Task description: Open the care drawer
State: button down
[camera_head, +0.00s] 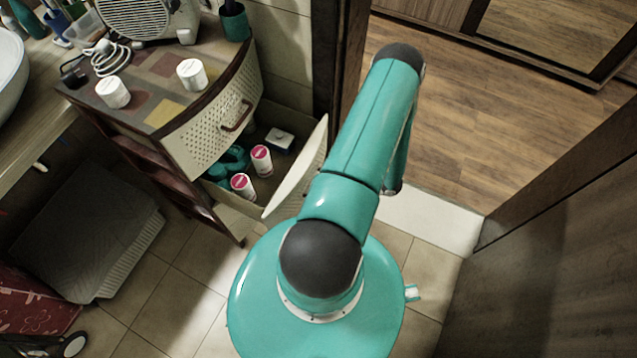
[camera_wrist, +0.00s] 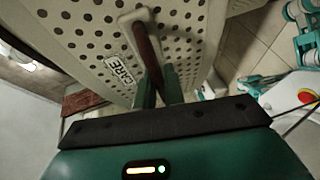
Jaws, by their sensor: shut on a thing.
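The care drawer (camera_head: 296,180) stands pulled out from the cabinet below a shut upper drawer. Its inside shows pink-topped white jars, teal items and a small white box. In the wrist view, its perforated cream front (camera_wrist: 85,50) carries a label reading CARE (camera_wrist: 122,69). Its reddish-brown handle (camera_wrist: 149,52) sits between the fingers of my gripper (camera_wrist: 158,88), which is shut on it. In the head view my arm hides the gripper and the handle.
The upper drawer (camera_head: 215,125) is closed, with its own handle (camera_head: 238,116). White jars (camera_head: 192,74), a cable and a heater-like appliance (camera_head: 135,15) stand on the cabinet top. A grey basket (camera_head: 85,235) is at the left. A dark door panel (camera_head: 545,250) is at the right.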

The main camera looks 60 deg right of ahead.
jog(key=c, duration=1.8)
grip_release()
jog(key=v, duration=1.3)
jog(key=shift+s+d+r, duration=0.1)
jog(key=shift+s+d, duration=0.1)
jog(key=shift+s, duration=0.15)
